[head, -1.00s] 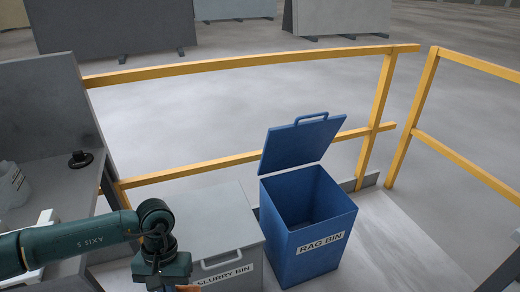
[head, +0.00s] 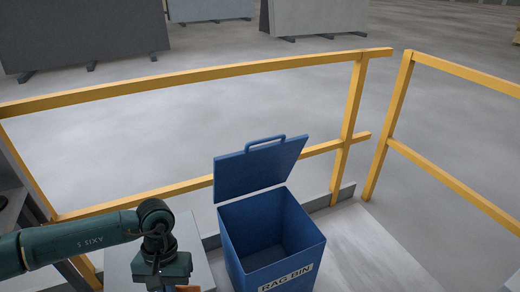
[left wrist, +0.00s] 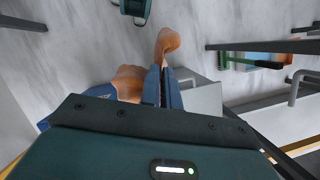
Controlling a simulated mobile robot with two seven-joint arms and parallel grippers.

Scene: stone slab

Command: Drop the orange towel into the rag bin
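The blue rag bin (head: 268,232) stands right of centre in the head view with its hinged lid (head: 262,168) tilted up at the back. Its inside looks empty as far as I see. In the head view only a small orange piece of the towel (head: 188,288) shows at the bottom edge. The left arm is left of the rag bin, apart from its opening. My right gripper is not in view.
The grey slurry bin (head: 120,265) stands left of the rag bin, under my left arm. A yellow railing (head: 210,74) runs behind the bins and down the right side. A green brush (left wrist: 252,63) shows in the wrist view. Floor right of the rag bin is clear.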

